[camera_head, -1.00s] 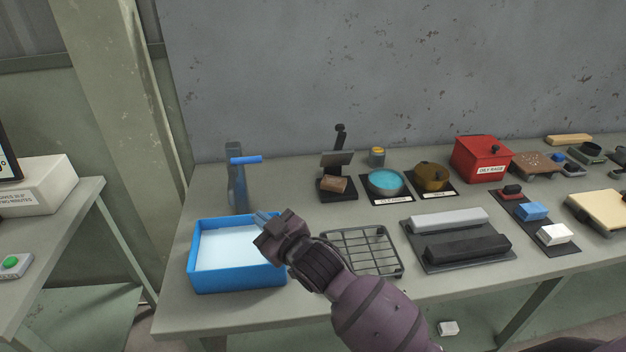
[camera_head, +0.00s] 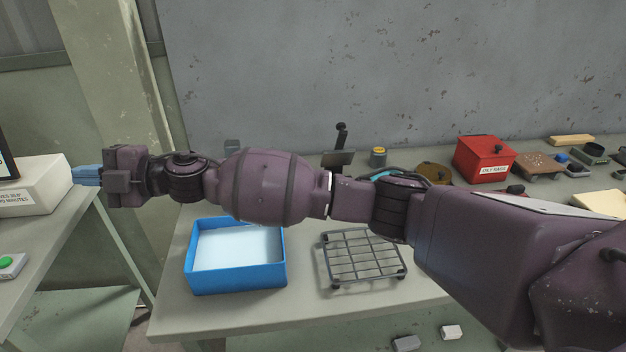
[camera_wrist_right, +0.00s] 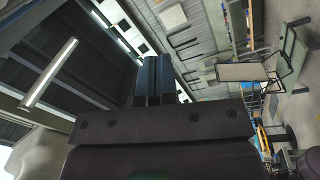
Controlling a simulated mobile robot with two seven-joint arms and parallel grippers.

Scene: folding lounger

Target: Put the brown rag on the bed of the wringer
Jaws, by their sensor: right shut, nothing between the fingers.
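The wringer's black upright handle and tilted plate (camera_head: 338,158) show above my right forearm at the back of the table. Its bed is hidden behind my arm. The brown rag is hidden behind my arm now; a second ago a small brown bundle lay on the wringer's bed. My right arm stretches across the view to the left. Its gripper (camera_head: 87,176) is shut and empty, over the gap between the tables in front of the white box. Its shut fingers also show in the right wrist view (camera_wrist_right: 153,80). My left gripper is out of view.
A blue tub (camera_head: 237,280) of pale liquid and a wire rack (camera_head: 363,255) stand at the table's front. A white box (camera_head: 38,190) is on the left table.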

